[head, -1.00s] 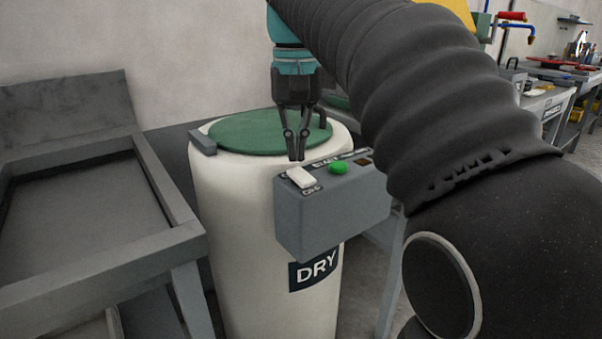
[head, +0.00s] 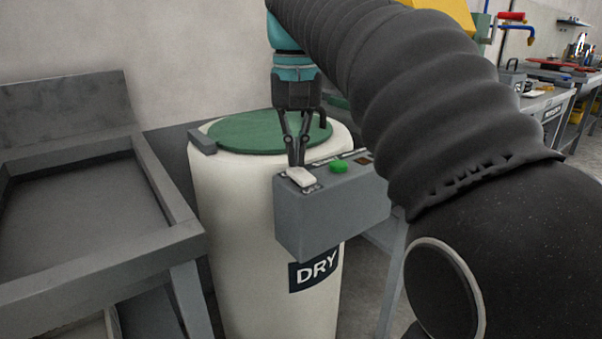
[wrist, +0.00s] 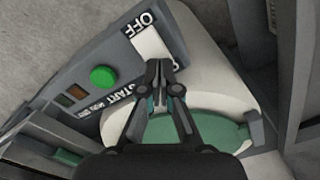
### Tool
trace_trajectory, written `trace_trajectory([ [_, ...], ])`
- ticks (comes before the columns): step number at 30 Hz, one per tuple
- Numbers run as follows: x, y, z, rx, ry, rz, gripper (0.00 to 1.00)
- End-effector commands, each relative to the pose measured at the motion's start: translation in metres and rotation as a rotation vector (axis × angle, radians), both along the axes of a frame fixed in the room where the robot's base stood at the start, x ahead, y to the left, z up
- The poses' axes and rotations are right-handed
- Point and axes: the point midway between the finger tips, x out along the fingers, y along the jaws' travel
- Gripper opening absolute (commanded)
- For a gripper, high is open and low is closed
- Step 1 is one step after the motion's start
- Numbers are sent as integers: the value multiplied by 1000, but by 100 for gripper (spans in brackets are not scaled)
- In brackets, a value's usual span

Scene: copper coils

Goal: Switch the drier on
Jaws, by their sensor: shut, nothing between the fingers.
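The drier (head: 235,220) is a cream drum with a green lid (head: 245,133) and a DRY label. A grey control box (head: 330,215) is on its front. The box top carries a white rocker switch (head: 300,177) and a round green button (head: 338,166). In the wrist view the switch (wrist: 150,42) has OFF lettering at its far end, and the green button (wrist: 103,77) is marked START. My gripper (head: 297,164) is shut and empty, pointing down with its fingertips at the switch's lid-side end. The fingertips (wrist: 158,70) hide that end; I cannot tell whether they touch it.
A grey metal tray table (head: 85,205) stands close on the left. A wall is behind the drum. Workbenches (head: 565,90) with tools are at the far right. A small dark amber window (head: 365,160) is on the box beyond the button.

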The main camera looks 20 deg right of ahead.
Motion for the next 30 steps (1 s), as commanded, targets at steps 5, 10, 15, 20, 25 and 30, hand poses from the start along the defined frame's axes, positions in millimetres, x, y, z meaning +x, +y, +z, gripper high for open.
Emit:
trace_trajectory([
  [5, 0, 0, -3, 0, 0, 0, 0],
  [10, 0, 0, -5, 0, 0, 0, 0],
  [15, 0, 0, -7, 0, 0, 0, 0],
  [20, 0, 0, -9, 0, 0, 0, 0],
  [25, 0, 0, -11, 0, -1, 0, 0],
  [30, 0, 0, -13, 0, 0, 0, 0],
])
